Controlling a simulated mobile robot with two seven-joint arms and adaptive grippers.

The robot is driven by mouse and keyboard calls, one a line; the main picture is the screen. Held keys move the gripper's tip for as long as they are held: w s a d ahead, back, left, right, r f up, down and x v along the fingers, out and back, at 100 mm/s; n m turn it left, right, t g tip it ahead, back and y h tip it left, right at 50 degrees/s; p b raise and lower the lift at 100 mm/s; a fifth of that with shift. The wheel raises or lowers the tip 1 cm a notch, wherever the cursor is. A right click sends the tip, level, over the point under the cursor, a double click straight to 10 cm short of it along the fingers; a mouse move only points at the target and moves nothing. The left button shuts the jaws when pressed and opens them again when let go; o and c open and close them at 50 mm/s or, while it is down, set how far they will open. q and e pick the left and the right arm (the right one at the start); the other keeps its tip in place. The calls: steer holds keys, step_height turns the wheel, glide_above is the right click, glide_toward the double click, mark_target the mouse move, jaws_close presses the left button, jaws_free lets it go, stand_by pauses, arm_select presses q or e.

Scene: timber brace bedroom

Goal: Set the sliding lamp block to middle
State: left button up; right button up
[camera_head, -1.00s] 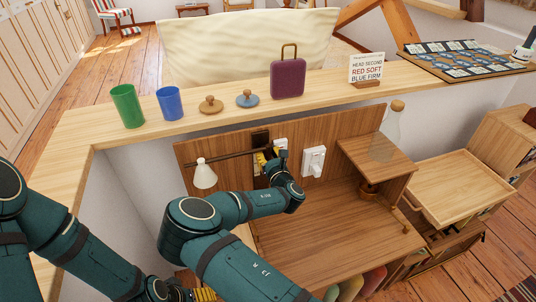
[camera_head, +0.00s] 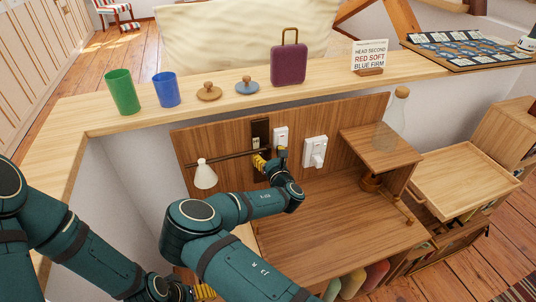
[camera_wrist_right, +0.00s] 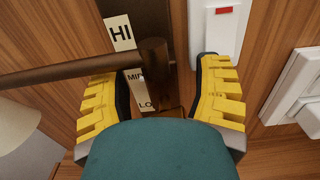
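The lamp's dark vertical track (camera_head: 260,132) is on the wooden back panel. In the right wrist view its labels (camera_wrist_right: 121,33) read HI at the top, a partly hidden one starting "MI" below, and LO lowest. A brown rod (camera_head: 225,159) runs left from the track to a white lamp shade (camera_head: 205,174). Its thick post end (camera_wrist_right: 153,70) covers part of the middle label. My right gripper (camera_head: 262,163) is at the track, its yellow fingers apart on either side of the post, with visible gaps. My left gripper (camera_head: 204,291) is low at the bottom edge, mostly cut off.
White switch plates (camera_head: 315,152) are right of the track. A small shelf with a glass bottle (camera_head: 392,118) stands further right. The ledge above holds a green cup (camera_head: 122,92), a blue cup (camera_head: 166,90), two knobbed lids, a purple case (camera_head: 289,64) and a sign (camera_head: 369,56).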

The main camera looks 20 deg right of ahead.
steer(key=s, duration=1.2)
steer(key=shift+d, duration=0.2)
steer(key=shift+s, duration=0.1)
